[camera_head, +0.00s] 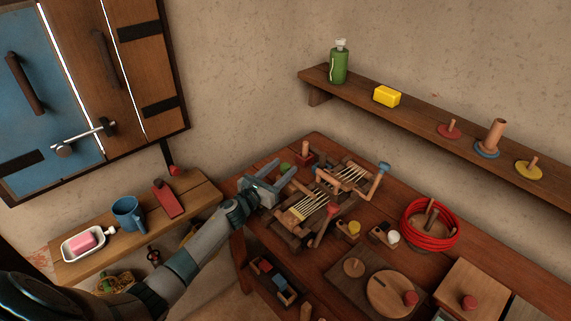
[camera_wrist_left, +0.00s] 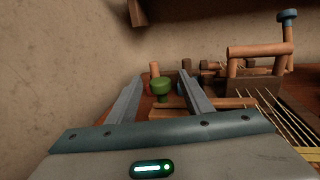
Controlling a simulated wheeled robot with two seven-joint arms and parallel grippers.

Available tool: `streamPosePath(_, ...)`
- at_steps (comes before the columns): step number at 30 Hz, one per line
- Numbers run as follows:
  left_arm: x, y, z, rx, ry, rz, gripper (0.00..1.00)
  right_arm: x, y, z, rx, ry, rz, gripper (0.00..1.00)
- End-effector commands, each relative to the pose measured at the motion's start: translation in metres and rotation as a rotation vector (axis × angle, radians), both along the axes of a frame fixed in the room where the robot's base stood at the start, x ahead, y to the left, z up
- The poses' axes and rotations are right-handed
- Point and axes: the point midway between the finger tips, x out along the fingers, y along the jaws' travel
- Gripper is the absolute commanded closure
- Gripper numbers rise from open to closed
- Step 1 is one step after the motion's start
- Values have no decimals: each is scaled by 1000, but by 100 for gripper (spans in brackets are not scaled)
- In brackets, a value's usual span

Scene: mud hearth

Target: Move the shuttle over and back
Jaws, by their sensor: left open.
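The small loom (camera_head: 318,197) stands on the table, with pale threads stretched over its wooden frame. Its threads and round bars also show at the right of the left wrist view (camera_wrist_left: 262,85). My left gripper (camera_head: 286,174) is open at the loom's left end. In the left wrist view its fingers (camera_wrist_left: 160,92) point forward, with a small green knob-shaped piece (camera_wrist_left: 161,88) ahead between them. No contact with it is visible. I cannot tell for certain which piece is the shuttle. My right gripper is not in view.
A red coil (camera_head: 430,226) lies right of the loom, and a blue-topped crank (camera_head: 378,182) rises at its right end. Yellow and white spools stand in front. A wall shelf (camera_head: 440,119) runs behind. A side bench (camera_head: 190,199) with a blue mug (camera_head: 128,214) is at left.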

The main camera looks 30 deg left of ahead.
Motion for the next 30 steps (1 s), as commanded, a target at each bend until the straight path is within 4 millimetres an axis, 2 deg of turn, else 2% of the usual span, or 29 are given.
streamPosePath(3, 13, -2, 0, -3, 1, 1, 54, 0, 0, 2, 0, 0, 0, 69)
streamPosePath(7, 21, -3, 0, -1, 0, 1, 54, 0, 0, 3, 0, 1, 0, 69)
streamPosePath(19, 24, -4, -1, -1, 0, 0, 54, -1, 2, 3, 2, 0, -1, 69)
streamPosePath(24, 24, -4, -1, -1, 0, 0, 95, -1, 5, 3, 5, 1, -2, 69)
streamPosePath(25, 24, -4, -1, -1, 0, 0, 100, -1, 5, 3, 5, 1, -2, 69)
streamPosePath(30, 22, -8, -1, -1, 1, -1, 100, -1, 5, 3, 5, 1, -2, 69)
